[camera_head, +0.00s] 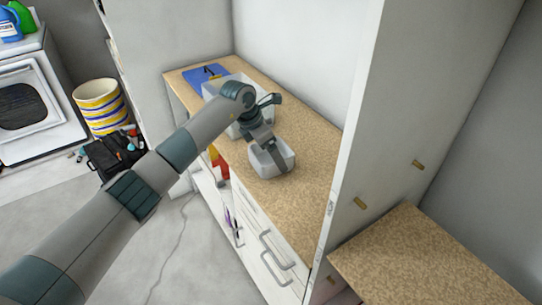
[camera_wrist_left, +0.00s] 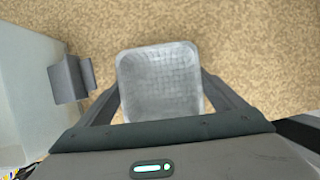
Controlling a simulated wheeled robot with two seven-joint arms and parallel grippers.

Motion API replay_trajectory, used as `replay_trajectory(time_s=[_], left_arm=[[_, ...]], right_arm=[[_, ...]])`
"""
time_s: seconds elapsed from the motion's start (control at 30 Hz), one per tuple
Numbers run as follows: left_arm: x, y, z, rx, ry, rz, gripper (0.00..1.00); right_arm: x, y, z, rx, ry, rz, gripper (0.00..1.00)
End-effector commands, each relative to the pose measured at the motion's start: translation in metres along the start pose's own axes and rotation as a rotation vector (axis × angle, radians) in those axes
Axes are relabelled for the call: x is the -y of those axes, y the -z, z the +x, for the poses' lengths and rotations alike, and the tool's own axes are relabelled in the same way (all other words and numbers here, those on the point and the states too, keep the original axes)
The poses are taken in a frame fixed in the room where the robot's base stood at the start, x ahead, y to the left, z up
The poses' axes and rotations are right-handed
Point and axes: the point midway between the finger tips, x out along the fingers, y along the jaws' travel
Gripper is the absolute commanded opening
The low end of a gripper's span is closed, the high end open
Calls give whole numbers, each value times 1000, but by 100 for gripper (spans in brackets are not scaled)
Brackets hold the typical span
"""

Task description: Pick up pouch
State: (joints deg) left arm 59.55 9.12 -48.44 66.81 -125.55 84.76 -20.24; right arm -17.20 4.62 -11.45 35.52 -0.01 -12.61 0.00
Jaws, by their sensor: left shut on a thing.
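A pale grey, square, open-topped soft-looking container (camera_head: 262,165), the only thing here that fits the pouch, is at the front edge of the speckled tan counter. In the left wrist view the container (camera_wrist_left: 160,85) fills the space between my fingers. My left gripper (camera_head: 270,149) reaches down from above and is shut on it, one finger at each side. I cannot tell whether its base still touches the counter. My right gripper is not in view.
A larger white bin (camera_head: 212,88) and a blue item (camera_head: 200,75) stand farther back on the counter (camera_head: 308,150). A tall white panel (camera_head: 375,120) rises at right, with a lower tan shelf (camera_head: 430,260). Drawer handles (camera_head: 272,262) project from the front. Counter right of the container is clear.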

Motion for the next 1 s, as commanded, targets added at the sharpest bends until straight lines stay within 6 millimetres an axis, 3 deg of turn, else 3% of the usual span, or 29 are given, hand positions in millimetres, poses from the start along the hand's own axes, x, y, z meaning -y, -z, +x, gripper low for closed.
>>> replay_trajectory(time_s=[0.3, 0.53, 1.0], left_arm=[[1, -4, -9, 1, 2, 0, 69], [-1, -21, -50, 2, -4, 3, 69], [77, -86, -75, 1, -1, 4, 69]], right_arm=[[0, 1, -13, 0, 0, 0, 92], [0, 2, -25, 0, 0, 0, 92], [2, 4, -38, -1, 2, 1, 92]])
